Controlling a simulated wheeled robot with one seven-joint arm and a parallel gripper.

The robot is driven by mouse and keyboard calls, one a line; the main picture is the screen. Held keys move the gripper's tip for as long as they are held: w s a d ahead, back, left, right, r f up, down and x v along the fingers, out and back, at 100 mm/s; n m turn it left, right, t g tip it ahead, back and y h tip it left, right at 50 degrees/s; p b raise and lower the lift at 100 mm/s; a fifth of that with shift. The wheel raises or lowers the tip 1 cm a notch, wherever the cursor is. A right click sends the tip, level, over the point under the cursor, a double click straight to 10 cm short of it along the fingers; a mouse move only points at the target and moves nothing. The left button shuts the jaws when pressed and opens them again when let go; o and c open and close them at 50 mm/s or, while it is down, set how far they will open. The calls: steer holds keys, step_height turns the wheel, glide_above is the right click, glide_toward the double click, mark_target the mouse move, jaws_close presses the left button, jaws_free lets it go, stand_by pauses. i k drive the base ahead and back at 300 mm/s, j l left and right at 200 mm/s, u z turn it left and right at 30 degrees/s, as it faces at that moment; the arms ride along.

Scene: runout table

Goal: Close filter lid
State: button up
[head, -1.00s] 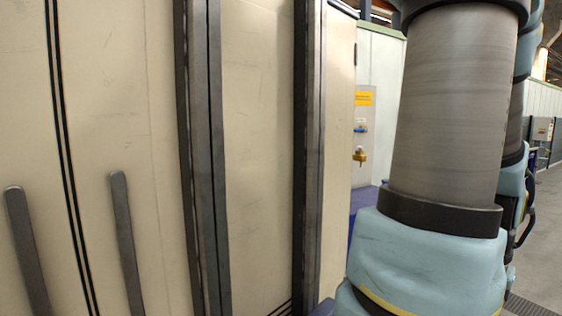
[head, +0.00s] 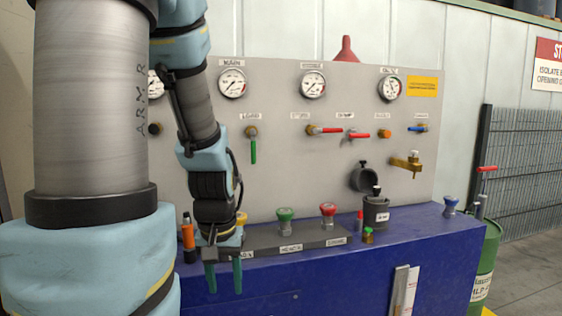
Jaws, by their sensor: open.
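The filter (head: 376,217) is a dark grey cup with a small white label, standing on the right part of the blue bench top. Its round dark lid (head: 361,180) appears raised and tilted behind the cup, up against the grey panel, so it looks open. A small black post shows at the cup's mouth. My gripper (head: 223,277) points down with two teal fingers apart and nothing between them. It is in front of the bench's left part, well left of the filter and apart from it.
The blue bench (head: 330,275) carries a dark strip with green and red knobs (head: 328,209). A brass tap (head: 407,163) juts from the gauge panel (head: 290,90) above right of the filter. A small brass fitting (head: 368,235) stands before the cup. A green drum (head: 487,265) is at right.

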mark_target(363, 180)
steer(key=l+u, duration=1.25)
steer(key=u, duration=0.15)
steer(key=k+l+u, duration=0.2)
steer(key=l+u, duration=0.15)
steer(key=u, duration=0.15)
